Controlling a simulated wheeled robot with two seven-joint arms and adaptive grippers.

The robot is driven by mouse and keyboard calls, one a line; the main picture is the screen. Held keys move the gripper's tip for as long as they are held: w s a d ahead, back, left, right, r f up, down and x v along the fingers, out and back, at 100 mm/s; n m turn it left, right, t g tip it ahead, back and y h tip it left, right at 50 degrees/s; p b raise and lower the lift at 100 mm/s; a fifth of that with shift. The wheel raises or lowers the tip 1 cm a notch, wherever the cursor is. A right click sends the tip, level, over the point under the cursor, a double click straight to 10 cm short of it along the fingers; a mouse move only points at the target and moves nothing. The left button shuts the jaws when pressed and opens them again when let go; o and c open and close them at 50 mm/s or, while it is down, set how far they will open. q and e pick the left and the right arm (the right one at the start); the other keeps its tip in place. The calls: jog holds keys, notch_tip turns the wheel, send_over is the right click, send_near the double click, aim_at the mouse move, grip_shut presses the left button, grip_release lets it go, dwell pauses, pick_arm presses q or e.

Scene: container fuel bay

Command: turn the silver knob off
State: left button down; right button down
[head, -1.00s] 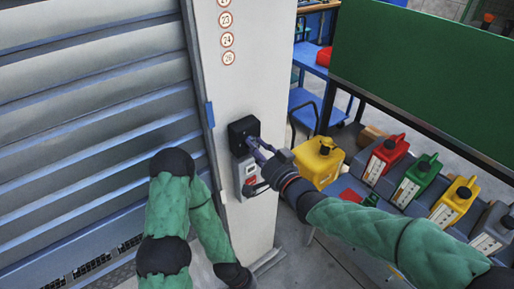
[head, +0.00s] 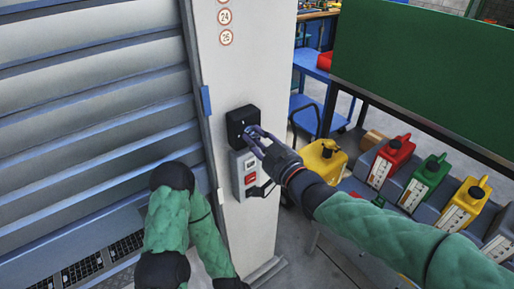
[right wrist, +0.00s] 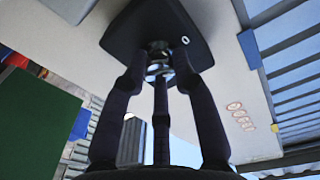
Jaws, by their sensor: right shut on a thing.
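A black switch box (head: 238,117) is fixed to the white pillar. The silver knob (right wrist: 159,69) on its front shows in the right wrist view between my fingers; a small white "0" mark is on the box beside it. In the head view the knob is mostly hidden by my fingers. My right gripper (head: 252,133) reaches in from the right and is shut on the knob; in the right wrist view its fingers (right wrist: 160,75) close around it. The knob's exact turn angle is hard to tell. My left arm hangs low at the left, its gripper out of view.
A grey box with a red part (head: 246,175) sits just below the switch box. A shutter (head: 95,110) is left of the pillar (head: 250,225). Yellow, red and green fuel cans (head: 424,183) stand on a bench at right, under a green board (head: 425,75).

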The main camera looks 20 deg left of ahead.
jog(key=shift+r+n+b, duration=0.15)
jog(key=shift+n+b, duration=1.4)
jog(key=shift+n, duration=0.55)
jog(key=shift+y, duration=0.3)
jog(key=c, duration=1)
grip_release()
jog(key=shift+s+d, duration=0.3)
jog(key=shift+d, duration=0.15)
jog(key=v, duration=1.1)
